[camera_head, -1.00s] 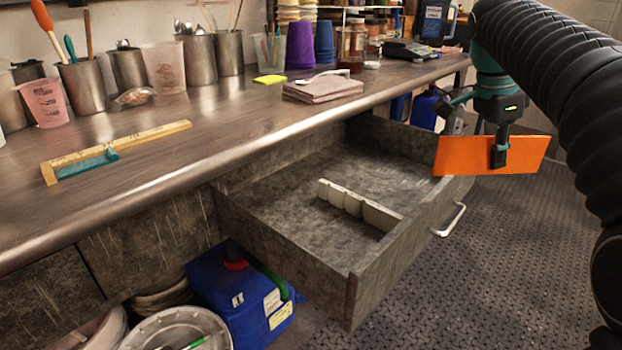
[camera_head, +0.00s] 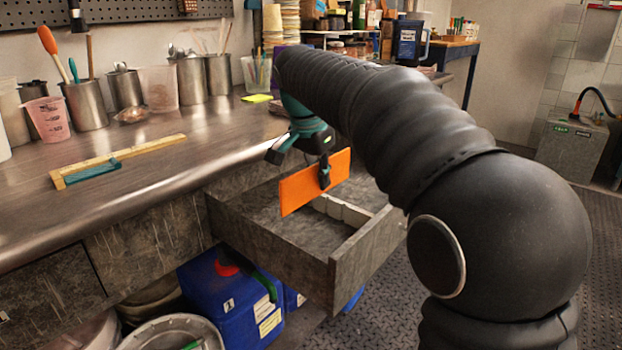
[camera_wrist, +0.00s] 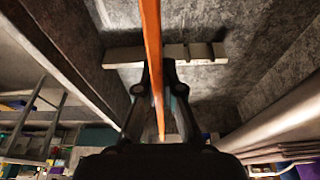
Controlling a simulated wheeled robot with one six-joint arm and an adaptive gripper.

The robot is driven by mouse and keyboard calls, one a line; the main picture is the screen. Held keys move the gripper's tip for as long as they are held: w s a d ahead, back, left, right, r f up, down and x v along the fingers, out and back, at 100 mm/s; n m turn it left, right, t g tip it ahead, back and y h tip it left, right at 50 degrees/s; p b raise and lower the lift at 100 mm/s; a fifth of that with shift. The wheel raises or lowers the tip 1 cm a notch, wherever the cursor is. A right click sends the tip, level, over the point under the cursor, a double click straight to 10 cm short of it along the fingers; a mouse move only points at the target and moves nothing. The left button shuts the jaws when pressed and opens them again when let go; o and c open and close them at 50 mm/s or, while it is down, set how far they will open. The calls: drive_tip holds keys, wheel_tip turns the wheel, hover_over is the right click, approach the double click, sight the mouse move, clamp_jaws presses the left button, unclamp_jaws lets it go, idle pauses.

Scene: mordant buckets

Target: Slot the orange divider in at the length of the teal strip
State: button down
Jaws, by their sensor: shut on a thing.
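My gripper (camera_head: 325,172) is shut on the orange divider (camera_head: 300,189) and holds it upright, above the open drawer (camera_head: 290,262). In the wrist view the divider (camera_wrist: 152,40) shows edge-on between the fingers of my gripper (camera_wrist: 158,85). A pale notched rail (camera_head: 343,210) lies on the drawer floor; the divider hides part of it. The rail (camera_wrist: 200,54) also shows in the wrist view, beyond the fingers, with several notches. The teal strip (camera_head: 95,172) lies against a wooden ruler (camera_head: 140,154) on the worktop.
Metal pots (camera_head: 86,105) and cups stand along the back of the worktop. A blue container (camera_head: 235,300) and a pale bucket (camera_head: 170,333) are below, left of the drawer.

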sight(318, 195)
drive_tip(key=shift+a+f, duration=0.1)
drive_tip(key=shift+f, duration=0.05)
drive_tip(key=shift+f, duration=0.15)
drive_tip(key=shift+f+b, duration=2)
drive_tip(key=shift+f, duration=0.75)
drive_tip(key=shift+f+b, duration=1.45)
drive_tip(key=shift+f, duration=1.65)
idle(0.6)
drive_tip(key=c, duration=1.2)
unclamp_jaws()
drive_tip(key=shift+c, duration=0.2)
drive_tip(key=shift+s+r, duration=0.1)
drive_tip(key=shift+r, duration=0.05)
drive_tip(key=v, duration=1.1)
drive_tip(key=shift+a+r, duration=0.1)
drive_tip(key=shift+r, duration=0.3)
